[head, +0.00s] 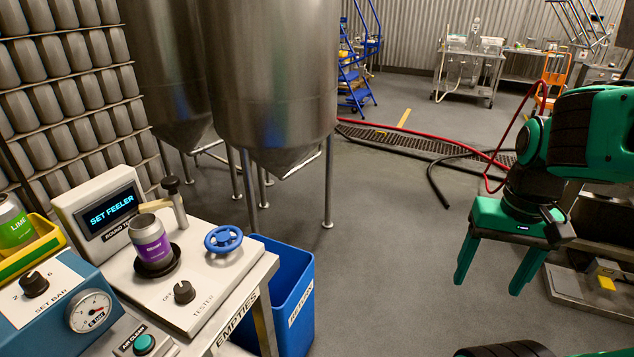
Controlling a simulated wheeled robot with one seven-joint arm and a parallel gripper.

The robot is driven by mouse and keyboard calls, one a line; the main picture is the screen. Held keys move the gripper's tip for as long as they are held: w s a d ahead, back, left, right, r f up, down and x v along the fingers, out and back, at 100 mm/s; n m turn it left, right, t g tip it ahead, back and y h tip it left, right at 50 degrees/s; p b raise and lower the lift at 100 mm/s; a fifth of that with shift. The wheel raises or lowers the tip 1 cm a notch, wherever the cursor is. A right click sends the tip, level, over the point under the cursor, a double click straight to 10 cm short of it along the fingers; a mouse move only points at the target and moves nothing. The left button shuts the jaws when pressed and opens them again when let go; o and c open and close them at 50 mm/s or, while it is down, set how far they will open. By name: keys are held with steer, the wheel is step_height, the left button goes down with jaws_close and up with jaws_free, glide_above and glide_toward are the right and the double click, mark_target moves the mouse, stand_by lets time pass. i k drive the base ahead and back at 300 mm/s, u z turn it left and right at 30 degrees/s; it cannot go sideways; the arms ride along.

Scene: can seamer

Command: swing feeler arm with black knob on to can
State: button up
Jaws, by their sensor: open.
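The purple-labelled can (150,240) stands upright, open at the top, on a round black seat of the tester (217,283). The feeler arm (157,205) is a short tan bar behind the can, joined to an upright grey post. A black knob (170,184) tops this post. The bar's end is close to the can's rim; I cannot tell whether it touches. The display behind reads "SET FEELER". My green gripper (490,280) is open and empty, pointing down over the floor at the right, far from the tester.
On the tester are a blue handwheel (224,239) and a black dial (184,291). A blue bin (290,298) stands beside the bench. A blue gauge box (60,300) and a yellow tray (38,252) with a green can are at left. Steel tanks (270,80) stand behind.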

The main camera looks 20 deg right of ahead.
mark_target(170, 182)
steer(key=k, duration=0.5)
steer(key=u, duration=1.65)
steer(key=i, duration=0.9)
steer(key=z, duration=1.2)
